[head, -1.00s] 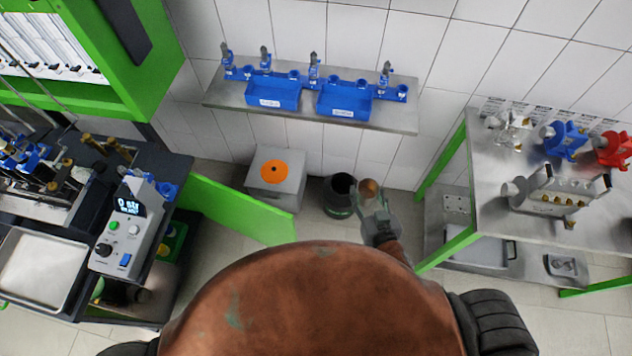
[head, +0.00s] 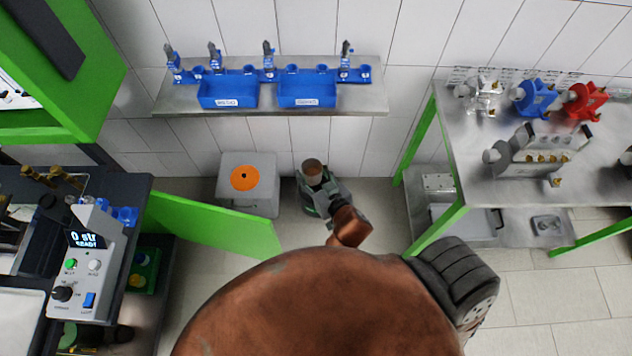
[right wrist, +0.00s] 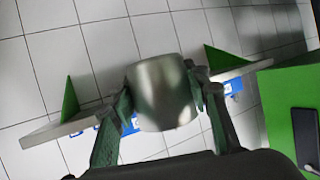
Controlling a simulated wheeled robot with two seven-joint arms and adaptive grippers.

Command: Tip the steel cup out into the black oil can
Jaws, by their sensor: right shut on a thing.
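The steel cup (head: 313,174) is in my right gripper (head: 322,189); brown contents show at its mouth. It looks roughly upright, and no flow from it is visible. In the right wrist view, the cup's shiny metal wall (right wrist: 164,92) sits between both fingers. The black oil can (head: 308,208) stands on the floor by the wall. My gripper and the cup cover most of it in the head view, including its mouth. The cup appears over or in front of the can; the height gap cannot be told. My left gripper is not in view.
A grey box with an orange disc (head: 244,178) stands left of the can. A green panel (head: 215,224) juts out at lower left. A steel shelf with blue bins (head: 228,94) is on the wall above. A green-legged steel table (head: 467,135) stands right.

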